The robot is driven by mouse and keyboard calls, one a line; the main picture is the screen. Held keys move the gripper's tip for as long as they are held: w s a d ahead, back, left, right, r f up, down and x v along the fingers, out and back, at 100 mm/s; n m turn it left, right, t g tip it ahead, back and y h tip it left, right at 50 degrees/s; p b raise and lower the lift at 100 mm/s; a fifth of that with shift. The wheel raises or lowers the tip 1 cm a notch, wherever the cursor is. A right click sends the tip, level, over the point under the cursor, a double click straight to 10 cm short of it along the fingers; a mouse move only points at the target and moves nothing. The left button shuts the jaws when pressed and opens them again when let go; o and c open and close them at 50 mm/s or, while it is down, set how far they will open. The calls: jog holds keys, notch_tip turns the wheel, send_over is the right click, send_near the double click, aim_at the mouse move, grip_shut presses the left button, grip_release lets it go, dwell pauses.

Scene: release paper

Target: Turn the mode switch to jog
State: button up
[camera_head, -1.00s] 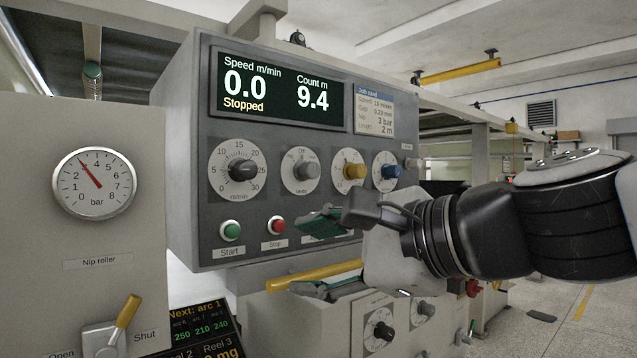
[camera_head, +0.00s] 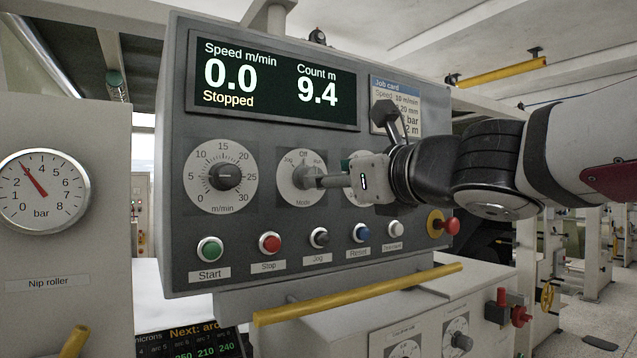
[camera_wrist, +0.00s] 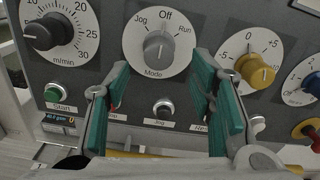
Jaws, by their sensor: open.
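The mode switch (camera_head: 299,170) is a grey knob on a white dial marked Jog, Off and Run on the control panel. In the wrist view the whole knob (camera_wrist: 158,46) shows in the upper middle, with its ridge appearing to point up near Off; Jog is at its upper left. My gripper (camera_head: 322,180) reaches in from the right and covers part of the dial in the head view. Its teal-padded fingers (camera_wrist: 160,72) are open and empty, spread below and to either side of the knob. I cannot tell whether they touch it.
The speed knob (camera_wrist: 46,32) is left of the dial and a yellow knob (camera_wrist: 256,70) right of it. Below are the green start (camera_head: 210,249), red stop (camera_head: 270,243) and black jog (camera_head: 319,237) buttons. A yellow bar (camera_head: 360,294) runs below the panel. The display (camera_head: 275,84) reads Stopped.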

jog(key=x, duration=0.6)
jog(key=shift+w+a, duration=0.1)
jog(key=shift+a, duration=0.1)
jog(key=c, duration=1.2)
